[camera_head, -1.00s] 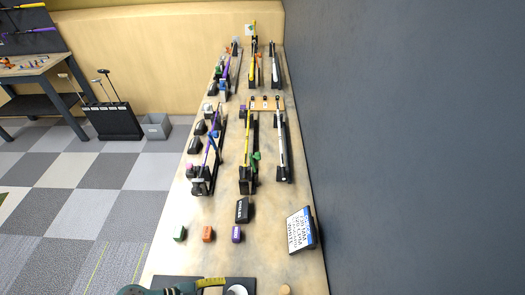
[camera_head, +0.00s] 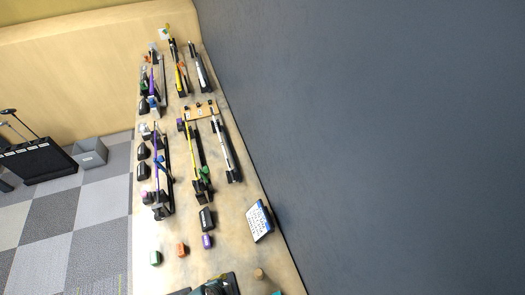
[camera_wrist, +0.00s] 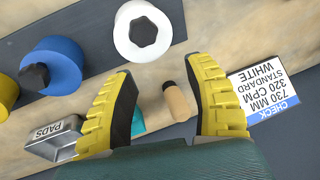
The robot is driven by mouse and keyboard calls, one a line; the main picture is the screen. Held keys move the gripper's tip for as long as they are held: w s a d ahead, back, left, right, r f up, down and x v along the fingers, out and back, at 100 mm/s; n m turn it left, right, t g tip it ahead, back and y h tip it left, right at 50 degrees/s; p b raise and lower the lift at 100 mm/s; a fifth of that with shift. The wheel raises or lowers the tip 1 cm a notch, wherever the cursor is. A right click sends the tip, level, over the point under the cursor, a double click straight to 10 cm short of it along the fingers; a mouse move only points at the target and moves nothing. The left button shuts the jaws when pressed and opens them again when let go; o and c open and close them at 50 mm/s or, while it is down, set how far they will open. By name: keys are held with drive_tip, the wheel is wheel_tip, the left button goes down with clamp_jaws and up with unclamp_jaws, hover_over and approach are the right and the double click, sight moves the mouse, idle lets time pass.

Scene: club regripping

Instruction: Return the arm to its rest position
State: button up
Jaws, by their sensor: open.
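My gripper (camera_wrist: 161,70) shows in the wrist view with its two ribbed yellow fingers spread wide apart. Nothing is held between them. A small tan bottle with a dark cap (camera_wrist: 175,102) stands on the bench beyond the fingers and touches neither. In the head view, a teal and yellow shape at the bottom edge looks like part of my gripper, mostly cut off. The rest of my arm is out of sight.
The long bench (camera_head: 150,232) holds several clubs in stands, small colored blocks and a sign (camera_head: 259,221). A dark wall (camera_head: 380,140) runs along its right side. In the wrist view, a white roll (camera_wrist: 143,33), a blue roll (camera_wrist: 52,67) and a PADS tin (camera_wrist: 56,139) lie close by.

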drive_tip(key=w+d+r+g+y+b, duration=0.1)
drive_tip(key=d+r+g+y+b, duration=0.1)
drive_tip(key=d+r+y, duration=0.3)
wheel_tip(320, 180, up, 2)
drive_tip(key=shift+d+r+m+g+y+b, duration=0.1)
drive_tip(key=shift+d+m+g+y+b, duration=0.3)
drive_tip(key=shift+d, duration=0.4)
drive_tip(key=shift+w, duration=0.2)
